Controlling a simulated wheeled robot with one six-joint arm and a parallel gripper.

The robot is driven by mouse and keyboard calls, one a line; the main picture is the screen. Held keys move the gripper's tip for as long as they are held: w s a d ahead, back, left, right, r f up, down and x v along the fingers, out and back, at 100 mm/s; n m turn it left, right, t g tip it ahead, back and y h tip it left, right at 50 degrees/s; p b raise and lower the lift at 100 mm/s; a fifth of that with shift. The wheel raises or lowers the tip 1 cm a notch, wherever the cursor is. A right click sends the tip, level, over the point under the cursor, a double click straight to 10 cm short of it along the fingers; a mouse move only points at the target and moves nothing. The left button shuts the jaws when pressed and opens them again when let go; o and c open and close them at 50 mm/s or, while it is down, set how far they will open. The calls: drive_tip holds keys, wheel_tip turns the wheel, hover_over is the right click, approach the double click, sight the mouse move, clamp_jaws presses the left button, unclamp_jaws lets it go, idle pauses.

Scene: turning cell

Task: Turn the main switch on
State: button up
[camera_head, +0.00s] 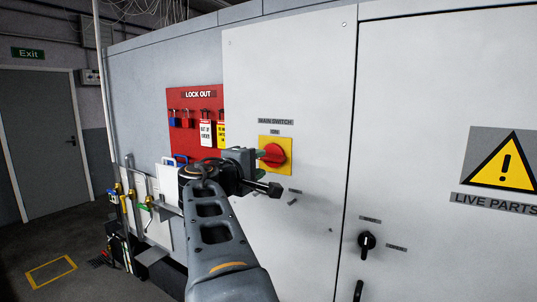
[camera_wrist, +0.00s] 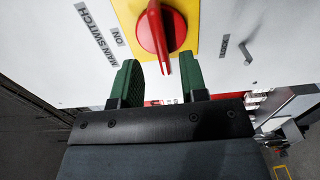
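The main switch is a round red rotary knob (camera_head: 273,154) with a raised handle on a yellow plate (camera_head: 288,142) on the pale cabinet door. The MAIN SWITCH label (camera_head: 275,122) and the ON mark (camera_head: 275,132) are above it. The handle lies roughly level, across the direction of ON. The knob (camera_wrist: 158,30) also shows in the wrist view. My gripper (camera_wrist: 158,84) has its two green fingers apart and nothing between them. The handle's near end points into the gap, just beyond the fingertips. In the head view my gripper partly covers the plate's left side.
A red LOCK OUT board (camera_head: 182,98) with padlocks and tags hangs left of the switch. A small hook (camera_head: 293,202) is below the plate. A black rotary knob (camera_head: 366,241) is on the right door, below the LIVE PARTS warning sign (camera_head: 503,162).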

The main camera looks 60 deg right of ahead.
sight(267, 159)
drive_tip(key=shift+d+p, duration=0.6)
drive_tip(key=shift+d, duration=2.25)
clamp_jaws()
